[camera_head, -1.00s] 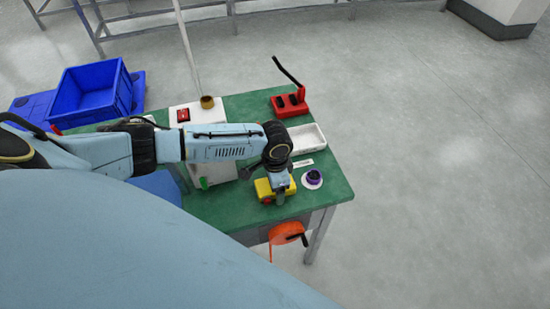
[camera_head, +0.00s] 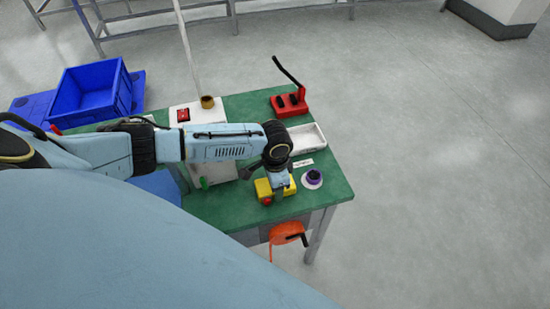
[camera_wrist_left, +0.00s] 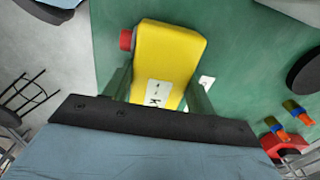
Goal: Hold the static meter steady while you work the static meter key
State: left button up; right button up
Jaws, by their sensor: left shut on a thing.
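The yellow static meter (camera_head: 263,187) lies on the green table near its front edge. Its red key (camera_head: 267,201) sticks out of one side. In the left wrist view the yellow body (camera_wrist_left: 168,50) carries a white label with black marks, and the red key (camera_wrist_left: 126,39) is on its left side. My left gripper (camera_head: 279,194) comes down over the meter from above. In the left wrist view its two fingers (camera_wrist_left: 158,97) are shut on the sides of the yellow body. Nothing touches the red key. My right gripper is in neither view.
On the green table (camera_head: 240,205) are a purple-and-black round item (camera_head: 313,177), a white tray (camera_head: 307,138) and a red holder (camera_head: 289,105). An orange item (camera_head: 285,233) hangs at the front edge. A blue crate (camera_head: 90,90) stands left.

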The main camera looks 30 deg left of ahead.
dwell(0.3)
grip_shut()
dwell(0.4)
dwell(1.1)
